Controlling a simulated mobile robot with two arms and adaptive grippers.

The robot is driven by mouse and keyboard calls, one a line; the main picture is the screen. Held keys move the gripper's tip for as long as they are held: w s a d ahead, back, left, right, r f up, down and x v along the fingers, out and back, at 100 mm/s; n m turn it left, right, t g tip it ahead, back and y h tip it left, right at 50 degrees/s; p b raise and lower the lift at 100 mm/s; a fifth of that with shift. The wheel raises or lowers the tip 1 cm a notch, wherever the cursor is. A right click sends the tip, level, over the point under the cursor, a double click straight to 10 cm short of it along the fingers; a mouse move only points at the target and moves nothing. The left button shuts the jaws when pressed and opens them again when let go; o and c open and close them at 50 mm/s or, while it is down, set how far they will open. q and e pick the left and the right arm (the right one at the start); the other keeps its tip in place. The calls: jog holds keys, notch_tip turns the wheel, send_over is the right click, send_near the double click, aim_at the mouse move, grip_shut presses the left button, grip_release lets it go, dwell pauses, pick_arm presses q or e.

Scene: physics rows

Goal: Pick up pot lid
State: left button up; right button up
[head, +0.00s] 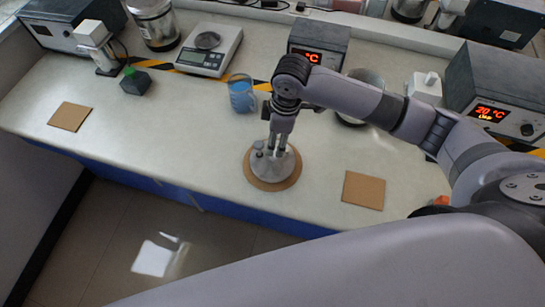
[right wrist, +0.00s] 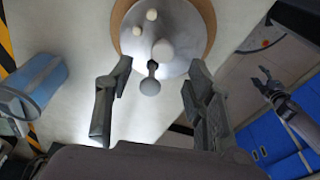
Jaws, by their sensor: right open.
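The pot lid (head: 285,168) is a grey round disc with pale knobs and a small ball-ended handle. It lies on a round brown mat (head: 256,184) near the counter's front edge; it also shows at the top of the right wrist view (right wrist: 182,25). My right gripper (head: 275,150) is above the lid, pointing down. In the right wrist view its fingers (right wrist: 160,68) are spread apart, with the ball-ended handle between them and no visible grip. My left gripper (right wrist: 268,85) shows small at the right of that view, away from the lid, its fingers apart.
A beaker of blue liquid (head: 242,95) stands just behind the lid. Square brown mats lie at left (head: 70,116) and right (head: 363,190). The counter left of the lid is clear.

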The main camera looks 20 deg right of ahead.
aim_at(273, 158)
jog(key=shift+a+f, duration=0.1)
jog(key=shift+f, duration=0.85)
jog(key=shift+a+f+p, duration=0.15)
jog(key=shift+f+p, duration=0.3)
jog(key=shift+f, duration=0.75)
jog(key=shift+a+f+p, duration=0.15)
jog(key=shift+f+p, duration=0.3)
jog(key=shift+f, duration=0.7)
jog(key=c, duration=1)
pick_arm(q)
jog(key=w+r, duration=0.2)
jog(key=w, duration=0.1)
jog(key=shift+w+d+r+t, duration=0.1)
jog(key=shift+w+d+t, duration=0.05)
jog(key=shift+t, duration=0.15)
pick_arm(e)
grip_shut()
